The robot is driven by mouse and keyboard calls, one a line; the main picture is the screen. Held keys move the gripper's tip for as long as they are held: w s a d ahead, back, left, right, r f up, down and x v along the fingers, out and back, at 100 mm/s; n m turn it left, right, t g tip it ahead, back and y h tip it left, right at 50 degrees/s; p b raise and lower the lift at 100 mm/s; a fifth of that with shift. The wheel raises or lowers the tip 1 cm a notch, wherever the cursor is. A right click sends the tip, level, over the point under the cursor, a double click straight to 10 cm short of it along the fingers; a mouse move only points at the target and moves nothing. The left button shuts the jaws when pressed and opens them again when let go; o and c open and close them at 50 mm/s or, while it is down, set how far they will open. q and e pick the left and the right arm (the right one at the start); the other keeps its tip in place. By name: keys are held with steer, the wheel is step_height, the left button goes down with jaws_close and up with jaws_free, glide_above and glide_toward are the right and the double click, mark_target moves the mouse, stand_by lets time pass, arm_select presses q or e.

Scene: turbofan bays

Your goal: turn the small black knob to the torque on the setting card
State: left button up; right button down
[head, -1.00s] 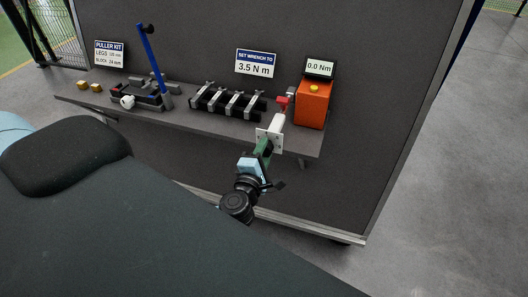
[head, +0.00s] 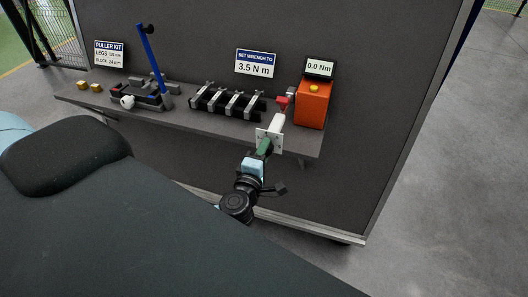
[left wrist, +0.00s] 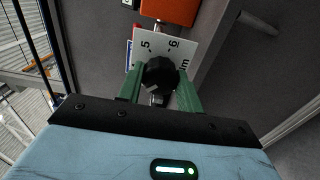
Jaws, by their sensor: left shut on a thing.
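The setting card (head: 256,63) reads "SET WRENCH TO 3.5 N m". The small black knob (left wrist: 160,74) sits in front of a white dial plate (left wrist: 180,47) in the left wrist view. The plate shows the marks 5 and 6 and part of "Nm". My left gripper (left wrist: 160,85) has its green fingers on both sides of the knob and is shut on it. In the head view the plate (head: 270,139) stands at the shelf's front edge, just beyond the left gripper (head: 263,147), which hides the knob. I cannot read the knob's pointer. My right gripper is not in view.
An orange tester (head: 312,103) with a display (head: 320,67) reading "0.0 Nm" stands at the shelf's right end. A red piece (head: 283,101) is beside it. A black rack (head: 227,103) and a blue-handled tool (head: 153,62) stand further left on the shelf (head: 220,127).

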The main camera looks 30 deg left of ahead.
arm_select(q)
steer(key=o, duration=1)
steer(key=shift+s, duration=0.1)
steer(key=v, duration=0.7)
steer(key=shift+s+b, duration=0.3)
steer(key=shift+b, duration=0.15)
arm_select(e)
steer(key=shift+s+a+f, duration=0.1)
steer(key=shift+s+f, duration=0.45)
arm_select(q)
steer(key=shift+d, duration=0.1)
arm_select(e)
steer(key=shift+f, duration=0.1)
